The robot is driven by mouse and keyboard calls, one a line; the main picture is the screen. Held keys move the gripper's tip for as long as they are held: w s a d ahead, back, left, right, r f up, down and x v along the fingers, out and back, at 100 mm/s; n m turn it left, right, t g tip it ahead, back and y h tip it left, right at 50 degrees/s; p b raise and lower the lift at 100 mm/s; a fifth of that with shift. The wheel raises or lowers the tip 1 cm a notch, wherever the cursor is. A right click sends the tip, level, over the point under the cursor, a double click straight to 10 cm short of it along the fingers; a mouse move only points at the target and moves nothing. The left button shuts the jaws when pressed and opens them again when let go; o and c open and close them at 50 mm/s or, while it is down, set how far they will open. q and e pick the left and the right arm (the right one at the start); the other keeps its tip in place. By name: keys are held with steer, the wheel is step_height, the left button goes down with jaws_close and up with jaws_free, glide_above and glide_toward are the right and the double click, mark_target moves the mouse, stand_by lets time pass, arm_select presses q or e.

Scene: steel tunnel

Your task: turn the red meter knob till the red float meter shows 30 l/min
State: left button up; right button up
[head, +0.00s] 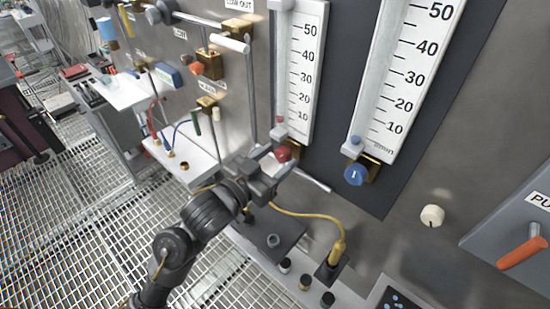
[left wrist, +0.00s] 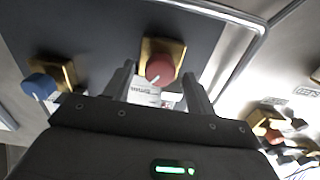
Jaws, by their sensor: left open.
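The red meter knob (head: 283,154) sits at the foot of the left float meter (head: 305,75), whose scale runs from 10 to 50. A small reddish spot shows low in that meter's tube, below the 10 mark; I cannot read it exactly. My left gripper (head: 278,161) is open at the red knob, partly covering it in the head view. In the left wrist view, the red knob (left wrist: 160,68) with its white pointer line lies between the two spread fingers (left wrist: 158,86), towards their tips. I cannot tell whether they touch it. My right gripper is not in view.
A second float meter (head: 415,70) with a blue knob (head: 355,174) stands right of the red one. A pale knob (head: 432,215) and an orange lever (head: 522,252) are further right. A yellow cable (head: 310,214) runs below my left gripper. Pipes and valves are on the left.

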arm_select(q)
steer(key=shift+c, duration=0.3)
steer(key=c, duration=0.9)
steer(key=shift+c, duration=0.2)
steer(key=shift+m, duration=0.3)
steer(key=m, duration=0.2)
steer(key=shift+m, duration=0.3)
steer(key=shift+s+f+m, duration=0.1)
steer(key=shift+m, duration=1.7)
steer(key=o, duration=1)
